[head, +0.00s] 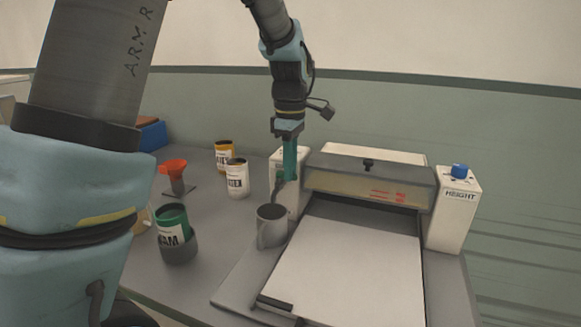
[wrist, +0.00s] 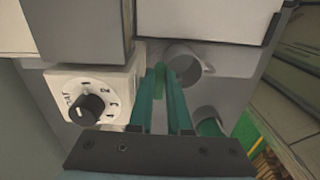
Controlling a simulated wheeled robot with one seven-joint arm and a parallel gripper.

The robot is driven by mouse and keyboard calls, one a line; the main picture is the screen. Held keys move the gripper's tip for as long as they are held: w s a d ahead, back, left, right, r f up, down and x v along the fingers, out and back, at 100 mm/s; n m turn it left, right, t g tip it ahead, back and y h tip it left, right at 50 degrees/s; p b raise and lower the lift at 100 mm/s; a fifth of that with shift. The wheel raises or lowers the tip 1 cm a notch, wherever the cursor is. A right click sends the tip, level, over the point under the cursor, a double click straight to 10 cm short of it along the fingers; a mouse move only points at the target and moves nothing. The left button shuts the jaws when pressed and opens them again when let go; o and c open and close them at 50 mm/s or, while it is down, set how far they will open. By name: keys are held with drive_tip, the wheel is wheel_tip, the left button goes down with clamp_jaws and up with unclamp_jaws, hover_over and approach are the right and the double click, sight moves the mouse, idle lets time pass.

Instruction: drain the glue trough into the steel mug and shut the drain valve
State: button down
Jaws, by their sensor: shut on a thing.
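The steel mug (head: 271,230) stands upright on the grey surface, just left of the white bed; it also shows in the wrist view (wrist: 188,66). The glue trough (head: 345,186) spans the machine behind the bed. My gripper (head: 287,182) points down at the machine's left post, above and behind the mug. Its teal fingers are closed on a small green piece, seemingly the drain valve handle (wrist: 159,72). The fingers hide most of the valve, and I cannot tell its setting. No glue stream is discernible, and the mug's inside is too dim to read.
A green-topped can (head: 172,222) sits in a dark holder left of the mug. White and yellow cans (head: 237,180) and an orange funnel (head: 174,168) stand further back. The right post (head: 455,212) carries a blue knob. A numbered dial (wrist: 90,107) lies beside my fingers.

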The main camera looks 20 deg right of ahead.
sight(278, 170)
drive_tip(key=m, duration=0.3)
drive_tip(key=a+m, duration=0.1)
drive_tip(key=m, duration=0.2)
drive_tip(key=s+a+m+p, duration=0.1)
drive_tip(key=m, duration=0.4)
drive_tip(key=a+m, duration=0.1)
drive_tip(key=m, duration=0.1)
drive_tip(key=shift+w+a+m+p, duration=0.1)
drive_tip(key=shift+a+m+p, duration=0.05)
drive_tip(key=shift+m+p, duration=0.2)
drive_tip(key=shift+w+a+m, duration=0.15)
drive_tip(key=shift+a+m, duration=0.05)
drive_tip(key=shift+m, duration=0.75)
drive_tip(key=shift+w+a+m, duration=0.1)
drive_tip(key=shift+a+m, duration=0.1)
drive_tip(key=shift+m, duration=0.7)
drive_tip(key=c, duration=1.1)
unclamp_jaws()
drive_tip(key=shift+c, duration=0.2)
drive_tip(key=shift+r, duration=0.1)
